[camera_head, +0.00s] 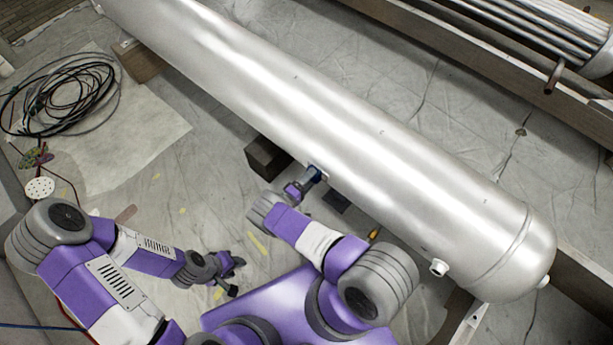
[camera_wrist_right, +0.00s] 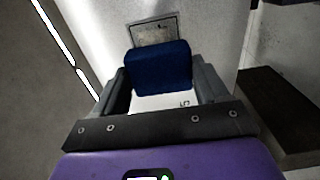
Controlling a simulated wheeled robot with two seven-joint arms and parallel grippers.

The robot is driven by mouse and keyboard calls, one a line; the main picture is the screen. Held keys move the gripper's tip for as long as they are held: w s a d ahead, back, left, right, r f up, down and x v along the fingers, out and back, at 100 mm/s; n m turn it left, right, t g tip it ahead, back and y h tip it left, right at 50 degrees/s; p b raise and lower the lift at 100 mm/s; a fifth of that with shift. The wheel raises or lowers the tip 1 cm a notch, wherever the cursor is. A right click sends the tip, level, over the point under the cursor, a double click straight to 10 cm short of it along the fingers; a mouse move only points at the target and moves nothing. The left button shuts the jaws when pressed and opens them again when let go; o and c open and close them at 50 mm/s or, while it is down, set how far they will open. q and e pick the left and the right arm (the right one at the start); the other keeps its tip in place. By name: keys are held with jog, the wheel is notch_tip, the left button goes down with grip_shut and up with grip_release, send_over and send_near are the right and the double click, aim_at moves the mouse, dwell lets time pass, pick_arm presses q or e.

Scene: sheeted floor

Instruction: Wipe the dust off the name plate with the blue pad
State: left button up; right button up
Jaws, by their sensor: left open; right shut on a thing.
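A long silver cylindrical tank (camera_head: 350,125) lies across the head view. My right gripper (camera_head: 313,177) is at the tank's near lower side, shut on the blue pad (camera_head: 315,172). In the right wrist view the blue pad (camera_wrist_right: 160,68) sits between the two fingers (camera_wrist_right: 162,85). The name plate (camera_wrist_right: 155,30) shows just beyond the pad as a small grey rectangle on the pale tank surface; the pad hides its lower part. I cannot tell whether the pad touches it. My left gripper (camera_head: 233,276) is open and empty above the floor, well away from the tank.
Dark blocks (camera_head: 266,158) stand under the tank near my right gripper. A white fitting (camera_head: 438,267) sticks out of the tank at the right. Coiled cables (camera_head: 58,95) lie on the sheeted floor at the left. Open floor (camera_head: 180,195) lies left of my right arm.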

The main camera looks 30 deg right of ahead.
jog(key=shift+s+d+p, duration=0.1)
jog(key=shift+s+d, duration=0.2)
jog(key=shift+s, duration=0.4)
jog(key=shift+s+d+p, duration=0.1)
jog(key=shift+s+d, duration=0.2)
jog(key=shift+s, duration=0.35)
jog(key=shift+s+d+p, duration=0.1)
jog(key=shift+s+d, duration=0.2)
jog(key=shift+s, duration=0.4)
jog(key=shift+s+a, duration=0.15)
jog(key=shift+a, duration=0.45)
jog(key=shift+b+v, duration=0.45)
jog(key=shift+v, duration=2)
jog(key=shift+a, duration=0.1)
jog(key=v, duration=0.2)
jog(key=shift+s+a+b, duration=0.1)
jog(key=shift+a+b, duration=0.25)
jog(key=shift+d, duration=0.15)
